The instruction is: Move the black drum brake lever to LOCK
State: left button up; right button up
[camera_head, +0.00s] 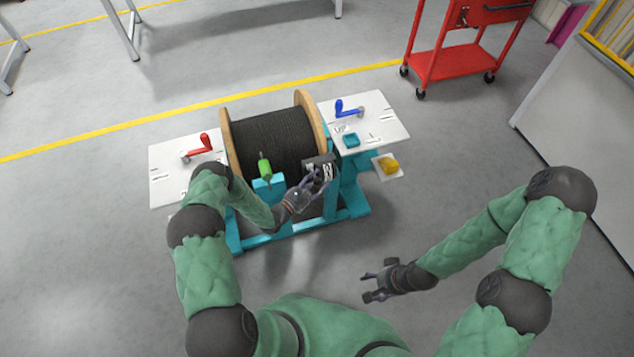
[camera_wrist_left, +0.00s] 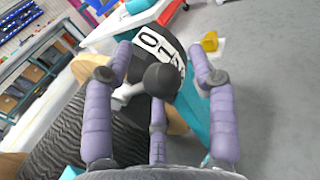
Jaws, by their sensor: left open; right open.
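The drum (camera_head: 270,135) is wound with black cable between two wooden flanges on a teal stand. A black brake box (camera_head: 319,161) with white lettering sits at its front right. In the left wrist view a dark round lever knob (camera_wrist_left: 162,80) on a pale shaft stands in front of the white-lettered black face (camera_wrist_left: 160,45); the full lettering cannot be read. My left gripper (camera_head: 318,181) is at the box, open, with its fingers (camera_wrist_left: 158,95) spread around the knob. Contact cannot be told. My right gripper (camera_head: 370,284) is open and empty, low over the floor.
A red crank (camera_head: 202,146) sits on the left white plate, a blue crank (camera_head: 347,109) and a teal block (camera_head: 351,139) on the right one. A green handle (camera_head: 265,168) is left of the box. A yellow piece (camera_head: 389,165) lies at right.

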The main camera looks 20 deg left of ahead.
pick_arm(q)
jog(key=shift+w, duration=0.1)
grip_shut()
pick_arm(e)
jog(key=shift+w, duration=0.35)
dwell(0.5)
